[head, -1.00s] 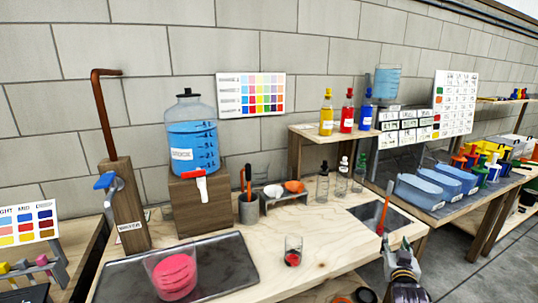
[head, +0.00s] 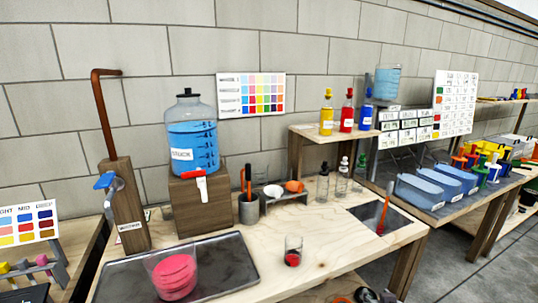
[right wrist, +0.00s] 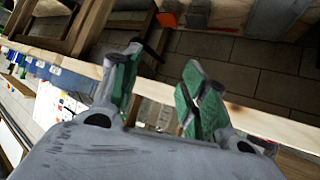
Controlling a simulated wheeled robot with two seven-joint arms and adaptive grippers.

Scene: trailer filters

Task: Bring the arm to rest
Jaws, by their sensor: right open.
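My right gripper (right wrist: 162,85) shows in the right wrist view with its two green-padded fingers spread apart and nothing between them. Behind the fingers run a pale wooden edge and a tiled floor. In the head view only small grey parts show at the bottom edge, right of centre; I cannot tell clearly which part of my right arm they are. My left gripper is in neither view.
Blue bins (head: 418,189) stand to the right. The bench front is mostly clear.

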